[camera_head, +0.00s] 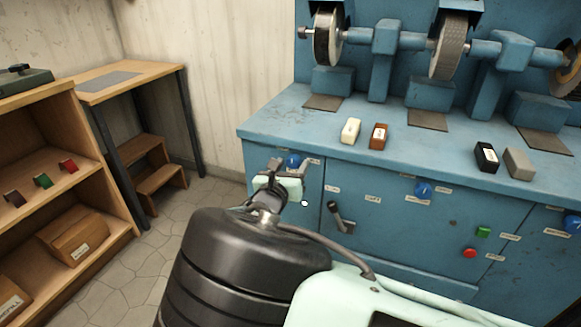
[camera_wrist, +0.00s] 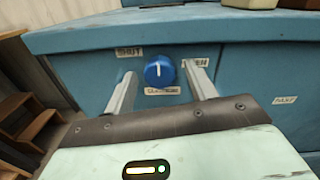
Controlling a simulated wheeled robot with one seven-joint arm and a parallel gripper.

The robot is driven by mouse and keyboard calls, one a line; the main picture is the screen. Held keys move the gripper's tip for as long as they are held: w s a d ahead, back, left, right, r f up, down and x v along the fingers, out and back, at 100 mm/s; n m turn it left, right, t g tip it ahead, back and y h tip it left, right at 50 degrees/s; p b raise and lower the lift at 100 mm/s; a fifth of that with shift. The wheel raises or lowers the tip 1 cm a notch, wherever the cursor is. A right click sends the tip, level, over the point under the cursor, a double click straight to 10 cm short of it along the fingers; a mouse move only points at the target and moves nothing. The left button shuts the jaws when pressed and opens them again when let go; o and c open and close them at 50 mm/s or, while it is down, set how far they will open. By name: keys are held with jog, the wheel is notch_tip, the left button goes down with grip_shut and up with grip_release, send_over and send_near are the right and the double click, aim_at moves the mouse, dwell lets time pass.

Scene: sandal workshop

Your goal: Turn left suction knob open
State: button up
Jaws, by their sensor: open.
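The left suction knob (camera_wrist: 160,70) is a round blue knob on the front of the blue machine. It also shows in the head view (camera_head: 293,161), at the machine's left end. Its white mark stands about upright, between a "SHUT" label (camera_wrist: 129,52) at its left and a label at its right that is partly hidden and ends in "EN". My gripper (camera_head: 291,167) is open in front of the panel. In the wrist view, one finger is at each side of the knob, with a visible gap on both sides. I cannot tell how deep the fingertips reach.
A lever handle (camera_head: 340,218), another blue knob (camera_head: 423,190), a green button (camera_head: 483,231) and a red button (camera_head: 470,253) are further right on the panel. The machine's worktop (camera_head: 270,128) overhangs above the knob. A wooden shelf (camera_head: 108,190) stands at the left, with open floor between.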

jog(key=c, duration=1)
jog(key=shift+m, duration=0.3)
jog(key=m, duration=0.3)
jog(key=shift+m, duration=0.4)
jog(key=m, duration=0.4)
jog(key=shift+f+m, duration=0.1)
jog(key=shift+m, duration=0.2)
jog(key=m+b, duration=0.1)
jog(key=m, duration=0.3)
jog(key=shift+m, duration=0.4)
jog(key=shift+a+m+h+b, duration=0.1)
jog(key=shift+m+h+b, duration=0.35)
jog(key=shift+m, duration=1.75)
